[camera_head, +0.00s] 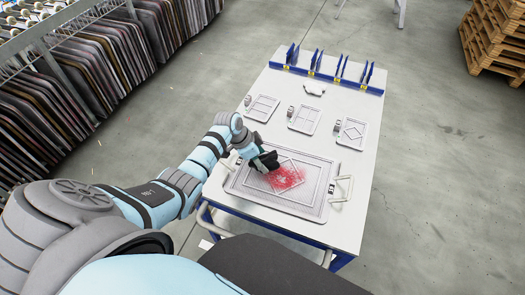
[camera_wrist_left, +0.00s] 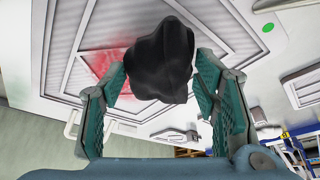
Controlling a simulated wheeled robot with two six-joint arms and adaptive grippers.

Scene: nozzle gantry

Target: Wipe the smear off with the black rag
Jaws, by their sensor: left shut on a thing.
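The red smear (camera_head: 284,178) lies on the large framed panel (camera_head: 247,186) on the table, and is patchy with a paler spot near its middle. It also shows in the left wrist view (camera_wrist_left: 107,68), partly hidden behind the rag. The black rag (camera_wrist_left: 160,62) is a crumpled lump between my left gripper's fingers. My left gripper (camera_head: 264,160) is shut on it, at the upper left edge of the smear in the head view. I cannot tell whether the rag touches the panel. My right gripper is not in view.
The white table (camera_head: 350,215) carries several small framed plates, such as one with a diamond (camera_head: 352,132), and a blue rack (camera_head: 325,75) at its far end. Handles (camera_head: 341,188) stand beside the panel. Shelving with dark sheets (camera_head: 110,60) stands at left, pallets (camera_head: 495,40) at right.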

